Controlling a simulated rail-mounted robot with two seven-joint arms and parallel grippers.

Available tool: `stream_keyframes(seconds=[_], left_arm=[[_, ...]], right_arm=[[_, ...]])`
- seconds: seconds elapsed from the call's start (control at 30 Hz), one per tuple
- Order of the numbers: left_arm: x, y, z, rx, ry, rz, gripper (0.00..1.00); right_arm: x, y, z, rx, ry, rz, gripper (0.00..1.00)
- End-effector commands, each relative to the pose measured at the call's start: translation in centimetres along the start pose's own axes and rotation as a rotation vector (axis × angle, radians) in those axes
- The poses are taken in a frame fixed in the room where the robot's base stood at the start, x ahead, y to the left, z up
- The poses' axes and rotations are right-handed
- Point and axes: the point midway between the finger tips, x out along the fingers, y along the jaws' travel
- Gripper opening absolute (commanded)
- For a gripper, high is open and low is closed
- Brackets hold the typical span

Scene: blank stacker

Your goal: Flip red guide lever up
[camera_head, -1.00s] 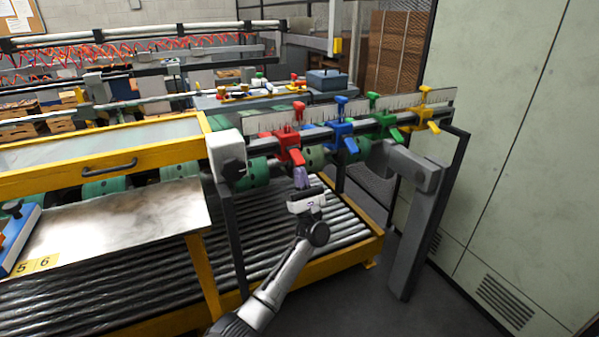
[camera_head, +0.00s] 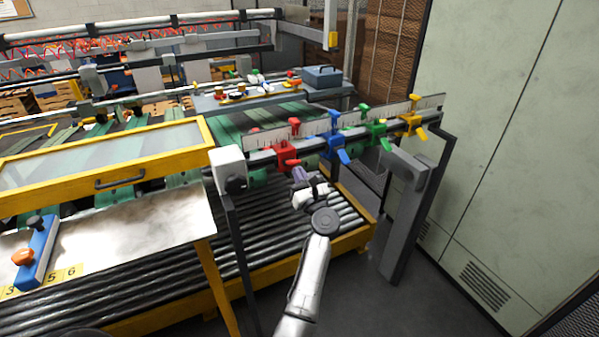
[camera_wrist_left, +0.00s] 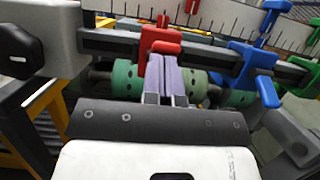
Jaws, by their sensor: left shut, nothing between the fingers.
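The red guide (camera_head: 286,156) is clamped on the dark rail at the left end of the row of coloured guides. It also shows in the left wrist view (camera_wrist_left: 158,40), straight ahead of the fingers. My left gripper (camera_head: 298,174) is shut and empty, with its purple fingertips (camera_wrist_left: 163,70) just below and in front of the red guide. The fingers overlap the guide's lower part in the left wrist view, so I cannot tell whether they touch it. The red lever's lower part is hidden behind them. My right gripper is not in view.
Blue (camera_head: 336,141), green (camera_head: 377,134) and yellow (camera_head: 414,121) guides sit further right on the same rail, beside a ruler strip (camera_head: 262,138). A white block (camera_head: 228,168) stands at the rail's left end. Rollers (camera_head: 270,230) lie below. A tall cabinet (camera_head: 500,120) stands right.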

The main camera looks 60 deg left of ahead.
Motion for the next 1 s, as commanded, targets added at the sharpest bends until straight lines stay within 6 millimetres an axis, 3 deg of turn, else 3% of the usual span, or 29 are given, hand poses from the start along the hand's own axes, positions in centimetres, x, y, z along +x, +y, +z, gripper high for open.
stream_keyframes(seconds=[0.8,1.0], left_arm=[[0.3,0.0,0.6,-0.001,-0.004,0.001,0.0],[-0.5,-0.1,-0.2,-0.001,-0.003,-0.001,0.0]], right_arm=[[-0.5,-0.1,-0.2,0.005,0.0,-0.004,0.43],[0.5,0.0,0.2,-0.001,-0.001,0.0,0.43]])
